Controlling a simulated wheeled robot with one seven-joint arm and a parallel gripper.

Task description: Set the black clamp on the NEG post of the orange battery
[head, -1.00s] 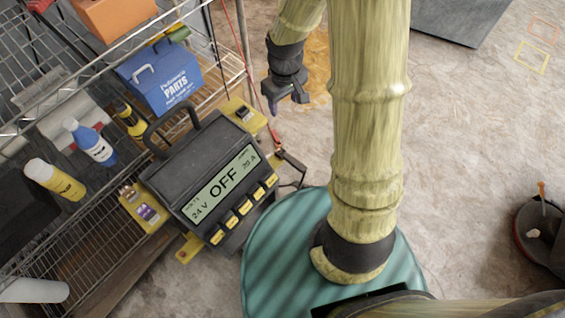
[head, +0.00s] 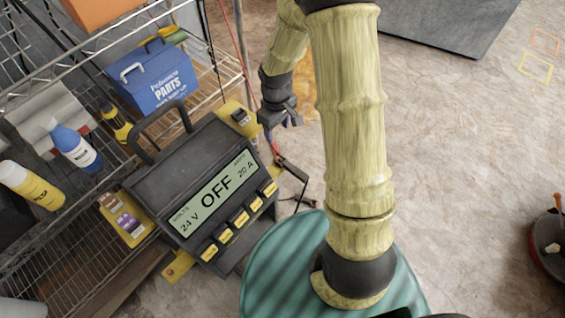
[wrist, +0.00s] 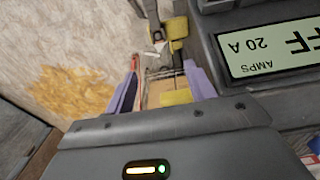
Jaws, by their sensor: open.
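My gripper (head: 281,118) hangs open and empty beside the right side of the grey charger (head: 155,165). In the wrist view its purple fingers (wrist: 161,82) are spread, with a tan and yellow surface visible beyond them. A small black piece, possibly the black clamp (head: 241,117), sits on the charger's yellow side bracket; I cannot be sure what it is. A red clamp-like piece (head: 280,161) with dark cable lies below my gripper in the picture. I cannot make out an orange battery or a NEG post for certain.
The charger display (head: 214,193) reads OFF, 24 V, 20 A. A wire shelf at left holds a blue parts box (head: 157,78), a blue bottle (head: 76,149), a yellow bottle (head: 31,185) and an orange box (head: 98,12). Floor at right is largely clear.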

